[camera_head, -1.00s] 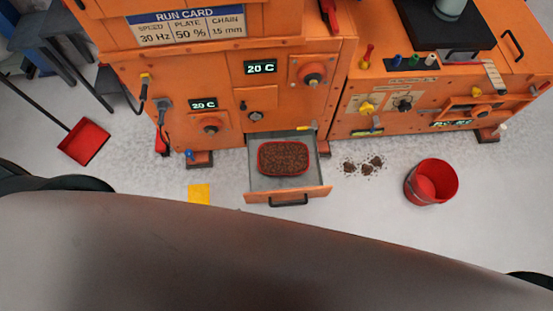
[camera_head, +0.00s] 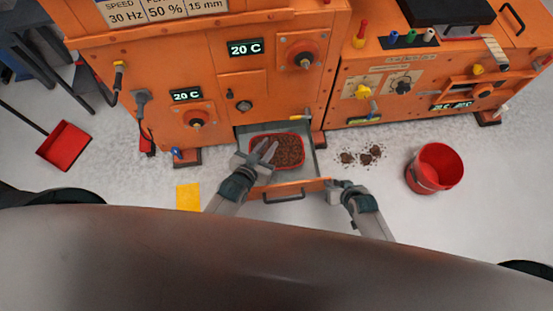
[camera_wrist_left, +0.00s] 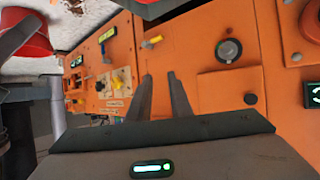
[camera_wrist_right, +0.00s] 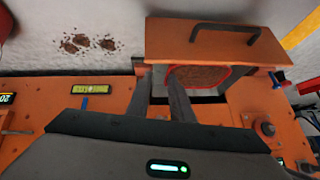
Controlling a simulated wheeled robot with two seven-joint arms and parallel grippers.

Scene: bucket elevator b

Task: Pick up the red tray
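The red tray (camera_head: 301,149), filled with brown pellets, sits in the open drawer (camera_head: 317,162) of the orange machine. My left gripper (camera_head: 267,150) is open and overlaps the tray's left part in the head view. It appears above the tray, and I cannot tell whether it touches. My right gripper (camera_head: 335,186) is open at the drawer's front right corner. In the right wrist view its fingers (camera_wrist_right: 156,72) are apart and empty, with the tray (camera_wrist_right: 205,75) beyond them.
The drawer front has a black handle (camera_head: 284,197). Spilled pellets (camera_head: 362,156) lie on the floor to the right, before a red bucket (camera_head: 434,169). A yellow sheet (camera_head: 188,197) and a red dustpan (camera_head: 64,146) lie to the left. The orange machine (camera_head: 230,70) blocks the far side.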

